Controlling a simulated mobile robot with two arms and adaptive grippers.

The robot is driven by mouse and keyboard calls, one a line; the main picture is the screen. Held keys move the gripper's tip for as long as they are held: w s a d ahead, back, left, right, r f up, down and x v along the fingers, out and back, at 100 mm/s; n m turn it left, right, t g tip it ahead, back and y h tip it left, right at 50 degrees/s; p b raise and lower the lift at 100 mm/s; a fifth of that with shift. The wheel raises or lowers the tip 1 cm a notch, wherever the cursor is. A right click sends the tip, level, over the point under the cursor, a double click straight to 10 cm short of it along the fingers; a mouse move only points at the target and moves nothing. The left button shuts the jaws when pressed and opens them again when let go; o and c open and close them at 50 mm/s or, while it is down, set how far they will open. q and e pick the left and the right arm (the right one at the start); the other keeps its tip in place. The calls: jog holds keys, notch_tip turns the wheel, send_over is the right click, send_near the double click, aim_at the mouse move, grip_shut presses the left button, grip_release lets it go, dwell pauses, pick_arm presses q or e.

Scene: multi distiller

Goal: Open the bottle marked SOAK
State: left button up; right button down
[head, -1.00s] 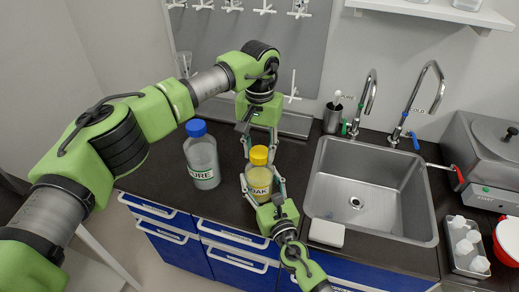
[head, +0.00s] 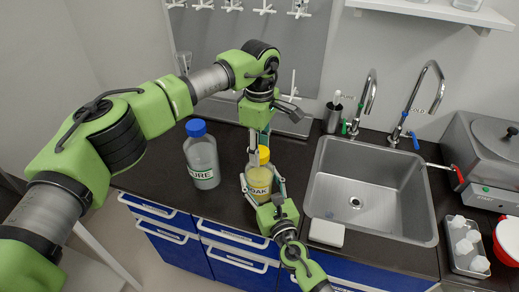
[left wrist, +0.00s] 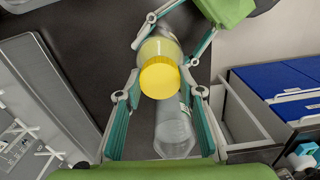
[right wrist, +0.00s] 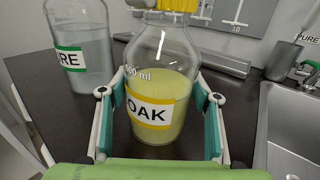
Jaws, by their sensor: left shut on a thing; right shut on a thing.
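The SOAK bottle (head: 259,179) stands on the dark counter left of the sink, upright, with pale yellow liquid and a yellow cap (head: 264,155). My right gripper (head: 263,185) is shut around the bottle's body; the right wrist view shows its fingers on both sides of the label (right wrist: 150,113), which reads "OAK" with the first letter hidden. My left gripper (head: 259,144) points down from above and is shut on the yellow cap. In the left wrist view the cap (left wrist: 160,78) sits between the finger ends. The cap is on the bottle's neck.
A PURE bottle (head: 202,158) with a blue cap stands close by on the left. The steel sink (head: 360,185) with two taps is on the right. A white block (head: 326,232) lies at the sink's front left corner. A tray of small white bottles (head: 466,262) is far right.

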pick_arm(q)
jog(key=n, duration=0.5)
jog(key=shift+n, duration=0.3)
jog(key=n, duration=0.8)
jog(key=shift+n, duration=0.3)
jog(key=n, duration=0.8)
jog(key=shift+r+n, duration=0.1)
jog(key=shift+n, duration=0.3)
jog(key=n, duration=1.4)
